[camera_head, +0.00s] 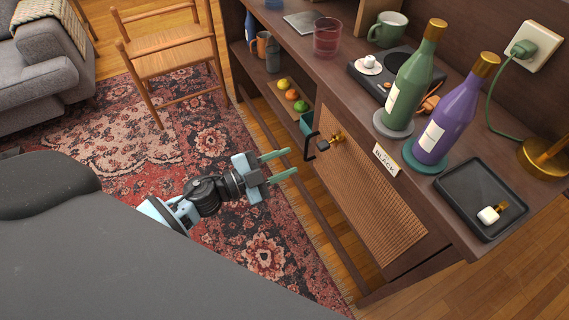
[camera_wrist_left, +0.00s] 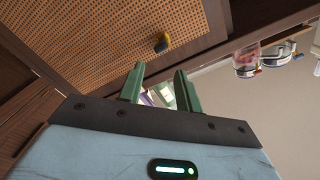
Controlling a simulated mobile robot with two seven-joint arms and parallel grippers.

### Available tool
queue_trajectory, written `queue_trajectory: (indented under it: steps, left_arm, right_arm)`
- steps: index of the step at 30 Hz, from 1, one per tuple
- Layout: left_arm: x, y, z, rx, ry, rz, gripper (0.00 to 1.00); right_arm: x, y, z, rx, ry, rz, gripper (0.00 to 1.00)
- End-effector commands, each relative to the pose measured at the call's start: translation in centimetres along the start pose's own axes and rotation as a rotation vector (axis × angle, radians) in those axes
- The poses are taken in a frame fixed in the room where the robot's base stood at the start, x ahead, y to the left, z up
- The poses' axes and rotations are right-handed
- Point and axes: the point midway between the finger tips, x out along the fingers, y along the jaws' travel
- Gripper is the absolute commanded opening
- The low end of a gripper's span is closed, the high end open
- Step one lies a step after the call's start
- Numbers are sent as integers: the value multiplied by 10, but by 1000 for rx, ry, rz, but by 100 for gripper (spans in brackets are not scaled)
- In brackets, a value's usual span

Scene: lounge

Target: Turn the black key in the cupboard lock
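The cupboard door (camera_head: 365,190) has a woven cane panel and is shut. A brass lock fitting (camera_head: 337,137) sits near its upper left, with a small dark piece (camera_head: 323,146) at its front that looks like the key's head. In the left wrist view, the brass and dark fitting (camera_wrist_left: 161,44) shows beyond the fingertips, against the cane. A card reading "BLACK" (camera_head: 385,159) is on the cupboard's top edge. My left gripper (camera_head: 292,163) is open and empty, left of the door and apart from the fitting. My right gripper is not in view.
A black bracket-like handle (camera_head: 310,145) stands out just left of the lock. Two bottles, green (camera_head: 413,80) and purple (camera_head: 455,115), stand on top near the edge. A black tray (camera_head: 464,186) holds a white and gold item (camera_head: 490,214).

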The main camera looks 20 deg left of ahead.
Motion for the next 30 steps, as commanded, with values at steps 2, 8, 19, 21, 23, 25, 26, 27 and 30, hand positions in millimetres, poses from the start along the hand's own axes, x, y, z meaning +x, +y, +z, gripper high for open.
queue_trajectory:
  steps: [2,8,19,21,23,25,26,27,30]
  left_arm:
    - [4,0,0,0,1,-1,35]
    - [23,0,0,0,0,-3,35]
    - [48,0,0,-1,-1,-2,35]
    - [49,0,0,-1,-2,-2,35]
    - [49,0,0,-2,-2,-2,35]
    - [49,0,0,-1,-2,-2,35]
    - [49,0,0,-1,-1,-2,35]
    - [49,0,0,-1,-1,-2,35]
    - [49,0,0,2,-1,-2,35]
  right_arm:
    - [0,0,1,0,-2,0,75]
    - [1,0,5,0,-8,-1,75]
    - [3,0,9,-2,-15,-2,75]
    - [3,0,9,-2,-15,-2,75]
    - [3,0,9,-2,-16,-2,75]
    - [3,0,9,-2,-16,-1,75]
    - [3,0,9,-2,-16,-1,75]
    - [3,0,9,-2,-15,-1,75]
    - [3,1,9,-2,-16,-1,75]
